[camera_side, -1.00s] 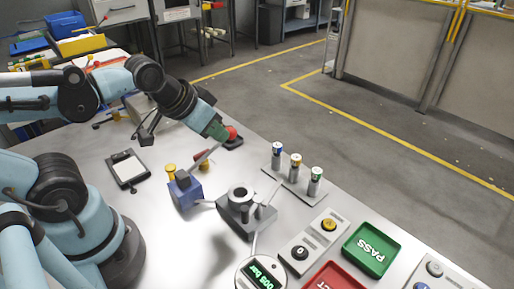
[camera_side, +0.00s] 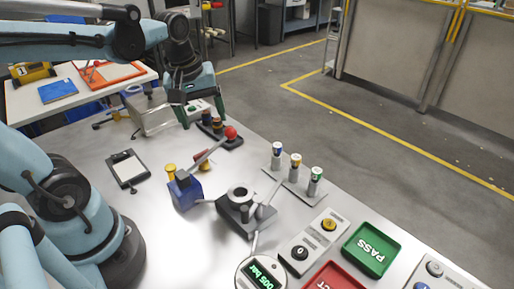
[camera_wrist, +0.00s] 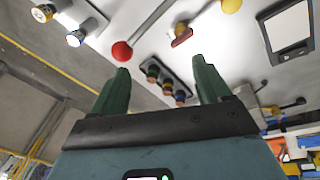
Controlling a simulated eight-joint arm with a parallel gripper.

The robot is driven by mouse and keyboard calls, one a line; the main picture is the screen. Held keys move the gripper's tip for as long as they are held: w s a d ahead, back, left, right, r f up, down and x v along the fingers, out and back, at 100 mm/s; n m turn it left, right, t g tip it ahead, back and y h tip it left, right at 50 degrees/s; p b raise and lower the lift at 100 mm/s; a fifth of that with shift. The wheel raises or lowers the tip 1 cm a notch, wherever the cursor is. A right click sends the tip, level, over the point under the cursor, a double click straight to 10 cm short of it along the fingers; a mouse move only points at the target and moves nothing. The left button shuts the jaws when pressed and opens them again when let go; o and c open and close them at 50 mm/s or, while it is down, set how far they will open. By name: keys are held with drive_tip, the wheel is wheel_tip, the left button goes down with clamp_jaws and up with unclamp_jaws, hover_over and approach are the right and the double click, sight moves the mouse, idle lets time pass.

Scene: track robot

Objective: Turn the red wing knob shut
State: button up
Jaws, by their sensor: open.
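The red wing knob (camera_wrist: 181,36) shows in the wrist view as a small red bar on a brass-coloured stem, beyond my fingertips. In the side view a bit of red (camera_side: 202,154) shows beside the lever, mostly hidden by it. My gripper (camera_side: 200,120) is open and empty, pointing down over the back of the bench, farther back than the knob. In the wrist view my two green fingers (camera_wrist: 162,72) stand wide apart with nothing between them. The angle of the knob's wings is hard to read.
A lever with a red ball (camera_side: 231,132) stands beside the knob; the ball also shows in the wrist view (camera_wrist: 122,51). A black strip with several coloured knobs (camera_wrist: 166,80) lies near my fingers. A blue block (camera_side: 185,192) and a grey fixture (camera_side: 235,212) stand in front.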

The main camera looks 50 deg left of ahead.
sight(201, 153)
drive_tip(key=shift+a+f+n+g, duration=0.5)
drive_tip(key=shift+f+n, duration=0.55)
drive_tip(key=shift+f, duration=0.9)
drive_tip(key=shift+a+f+n+g, duration=0.3)
drive_tip(key=shift+a+f+n, duration=0.55)
drive_tip(key=shift+f, duration=1.15)
drive_tip(key=shift+a+f+n+g, duration=0.4)
drive_tip(key=shift+f+n, duration=0.8)
drive_tip(key=shift+f, duration=0.75)
drive_tip(key=c, duration=1)
drive_tip(key=shift+c, duration=0.2)
